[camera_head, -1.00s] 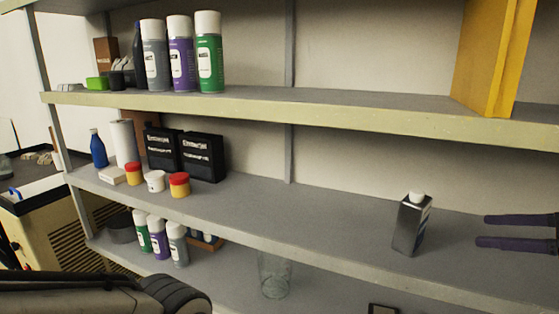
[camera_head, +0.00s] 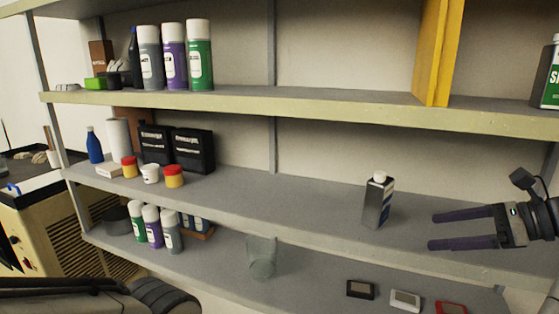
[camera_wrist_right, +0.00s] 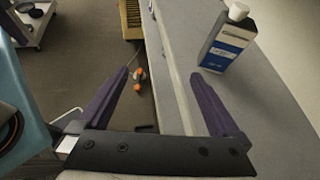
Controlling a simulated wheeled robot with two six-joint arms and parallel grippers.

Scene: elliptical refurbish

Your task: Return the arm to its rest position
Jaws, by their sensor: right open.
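My right gripper (camera_head: 434,230) is at the right of the head view, in front of the middle shelf, with its two purple fingers apart and nothing between them. A metal bottle (camera_head: 377,202) with a white cap stands upright on the middle shelf, left of the fingertips and apart from them. In the right wrist view the open fingers (camera_wrist_right: 160,85) straddle the shelf edge, and the bottle with a blue and white label (camera_wrist_right: 228,42) stands beyond the right finger. A dark part of my left arm shows at the lower left of the head view; its gripper is not visible.
The middle shelf (camera_head: 300,195) is bare between the bottle and the black boxes (camera_head: 192,150). A glass (camera_head: 261,257) and several small framed items (camera_head: 405,300) are on the lower shelf. Spray cans (camera_head: 199,55) and a yellow upright panel (camera_head: 436,50) are on the upper shelf.

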